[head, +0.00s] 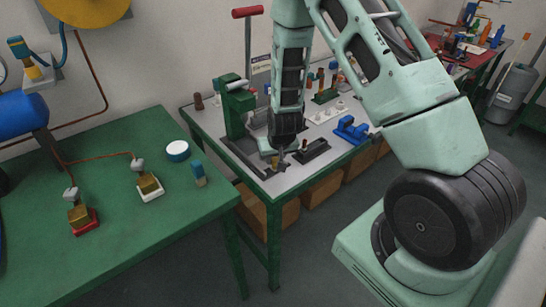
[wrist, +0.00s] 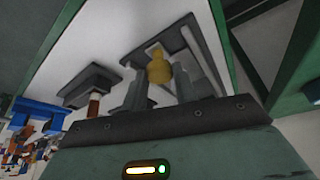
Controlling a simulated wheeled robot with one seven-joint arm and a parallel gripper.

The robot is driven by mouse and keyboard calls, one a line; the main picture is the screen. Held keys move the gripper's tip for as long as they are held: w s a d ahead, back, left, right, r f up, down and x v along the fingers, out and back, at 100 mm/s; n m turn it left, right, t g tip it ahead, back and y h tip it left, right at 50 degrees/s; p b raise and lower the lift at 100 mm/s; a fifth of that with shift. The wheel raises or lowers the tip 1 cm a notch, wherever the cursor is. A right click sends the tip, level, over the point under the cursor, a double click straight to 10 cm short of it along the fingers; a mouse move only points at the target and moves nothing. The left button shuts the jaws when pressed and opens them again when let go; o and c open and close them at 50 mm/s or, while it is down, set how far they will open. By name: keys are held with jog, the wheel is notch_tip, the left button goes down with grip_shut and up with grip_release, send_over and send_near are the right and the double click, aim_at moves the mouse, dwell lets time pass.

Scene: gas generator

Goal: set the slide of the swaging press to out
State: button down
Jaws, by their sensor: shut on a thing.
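The green swaging press (head: 236,108) stands on the near left of the light-topped bench. Its dark slide track (head: 237,153) runs from its foot toward the bench's near edge. My gripper (head: 277,162) is low over the near end of this track. In the wrist view, its two grey fingers (wrist: 160,85) are on either side of a yellow knob (wrist: 159,67) and shut on it. The dark frame (wrist: 178,42) of the track lies behind the knob. The slide's exact position along the track is partly hidden by my arm and fingers.
A dark block with a brown post (wrist: 93,104) stands close beside my fingers. A blue fixture (head: 351,130) sits farther right on the bench. A red-handled lever (head: 248,12) rises behind the press. The green table (head: 130,215) is at left, with a gap between.

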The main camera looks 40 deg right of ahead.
jog(key=c, duration=1.1)
grip_release()
jog(key=v, duration=1.7)
jog(key=shift+r, duration=0.2)
